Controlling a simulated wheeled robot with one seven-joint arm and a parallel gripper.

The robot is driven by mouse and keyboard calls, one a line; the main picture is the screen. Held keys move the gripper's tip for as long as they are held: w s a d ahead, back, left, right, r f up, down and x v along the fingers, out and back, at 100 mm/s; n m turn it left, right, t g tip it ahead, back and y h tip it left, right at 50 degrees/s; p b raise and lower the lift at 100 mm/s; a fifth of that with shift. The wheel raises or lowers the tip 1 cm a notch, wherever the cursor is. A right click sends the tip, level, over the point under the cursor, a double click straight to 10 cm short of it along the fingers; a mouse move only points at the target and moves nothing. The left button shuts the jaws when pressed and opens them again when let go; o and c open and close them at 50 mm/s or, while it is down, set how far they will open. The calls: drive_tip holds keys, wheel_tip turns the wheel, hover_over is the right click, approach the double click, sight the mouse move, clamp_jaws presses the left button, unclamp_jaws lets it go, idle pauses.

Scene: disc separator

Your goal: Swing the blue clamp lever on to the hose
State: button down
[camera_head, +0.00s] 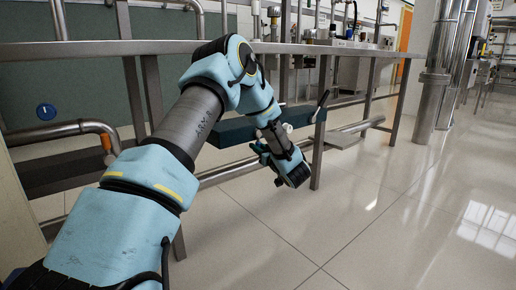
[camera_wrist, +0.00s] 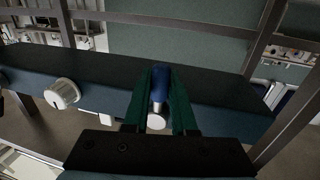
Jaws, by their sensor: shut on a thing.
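In the wrist view the blue clamp lever (camera_wrist: 160,73) lies between the two green fingers of my gripper (camera_wrist: 160,80). My gripper is shut on it. A pale, silvery round part (camera_wrist: 155,121) shows below the blue, nearer the palm. In the head view my gripper (camera_head: 262,150) is at the front of a dark teal beam (camera_head: 232,133), low beside the metal frame. The lever is hidden there behind my gripper and arm. I cannot make out the hose in either view.
A white round knob (camera_wrist: 62,93) sticks out of the dark beam's front, left of my gripper in the wrist view. A steel frame post (camera_head: 320,150) stands close to the right of my wrist. Open tiled floor (camera_head: 400,220) lies to the right.

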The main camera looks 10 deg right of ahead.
drive_tip(key=p, duration=0.2)
drive_tip(key=m+p, duration=0.1)
drive_tip(key=shift+s+a+r+p, duration=0.15)
drive_tip(key=shift+s+r+p, duration=0.05)
drive_tip(key=shift+r+p, duration=0.15)
drive_tip(key=shift+s+a+m+p, duration=0.1)
drive_tip(key=shift+a+m+p, duration=0.15)
drive_tip(key=shift+m+p, duration=0.6)
drive_tip(key=shift+a+f+g+p, duration=0.2)
drive_tip(key=shift+f+g+p, duration=0.15)
drive_tip(key=shift+p, duration=0.2)
drive_tip(key=c, duration=0.7)
unclamp_jaws()
drive_tip(key=shift+c, duration=0.2)
drive_tip(key=shift+s+r, duration=0.1)
drive_tip(key=shift+s, duration=0.05)
